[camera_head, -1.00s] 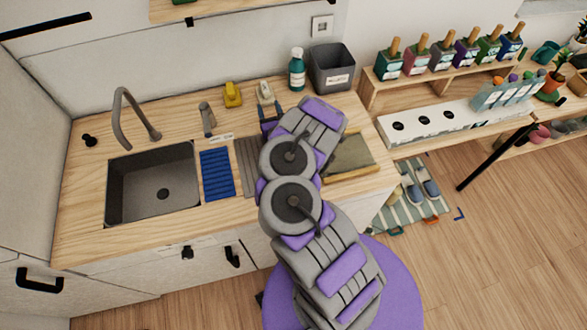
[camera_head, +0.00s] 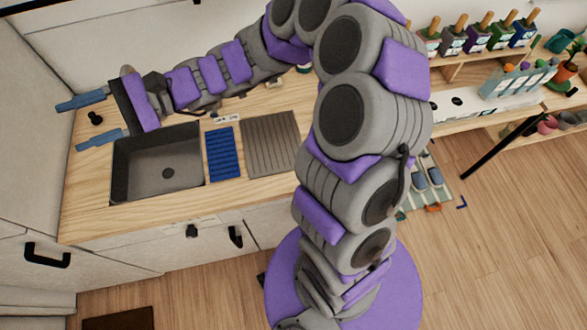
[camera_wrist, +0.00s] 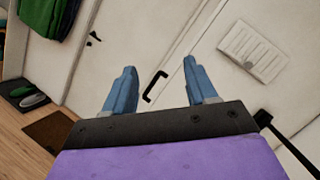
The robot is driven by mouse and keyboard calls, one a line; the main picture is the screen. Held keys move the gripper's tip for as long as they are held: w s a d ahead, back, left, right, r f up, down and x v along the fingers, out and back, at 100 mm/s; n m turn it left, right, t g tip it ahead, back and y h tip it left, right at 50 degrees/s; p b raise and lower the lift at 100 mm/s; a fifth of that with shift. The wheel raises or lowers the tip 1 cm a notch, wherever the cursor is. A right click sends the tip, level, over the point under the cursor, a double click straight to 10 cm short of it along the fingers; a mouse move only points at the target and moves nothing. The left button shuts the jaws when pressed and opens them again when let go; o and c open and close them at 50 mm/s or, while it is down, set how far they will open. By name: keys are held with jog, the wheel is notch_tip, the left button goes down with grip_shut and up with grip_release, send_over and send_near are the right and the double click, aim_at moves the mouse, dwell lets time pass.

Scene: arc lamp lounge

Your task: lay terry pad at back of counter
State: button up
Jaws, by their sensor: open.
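My gripper (camera_head: 84,121) is open and empty above the left end of the wooden counter (camera_head: 85,185), left of the sink. Its two blue fingers also show apart in the wrist view (camera_wrist: 157,68), with nothing between them. A blue ribbed pad (camera_head: 224,153) lies flat on the counter just right of the sink; I cannot tell whether it is the terry pad. My arm hides the counter's right end and much of its back edge.
The dark sink (camera_head: 155,168) is set into the counter, with a grey ribbed drainboard (camera_head: 270,145) right of the blue pad. The wrist view shows a white door with a black handle (camera_wrist: 154,87).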

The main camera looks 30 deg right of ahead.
jog(key=s+d+f+n+g+h, duration=0.1)
jog(key=s+d+f+n+h, duration=0.1)
jog(key=s+f+h, duration=0.3)
jog(key=s+d+n+g+h, duration=0.1)
jog(key=s+d+n+h, duration=0.15)
jog(key=s, duration=0.45)
jog(key=s+d+f+n+g+h, duration=0.1)
jog(key=s+d+f+n+h, duration=0.15)
jog(key=s, duration=0.45)
jog(key=s+d+f+t+h, duration=0.1)
jog(key=d+h, duration=0.4)
jog(key=d, duration=0.5)
jog(key=s+d+f+n+t+h, duration=0.1)
jog(key=s+d+f+h, duration=0.3)
jog(key=d, duration=0.6)
jog(key=shift+t+h, duration=0.6)
jog(key=shift+t, duration=0.1)
jog(key=shift+f, duration=0.1)
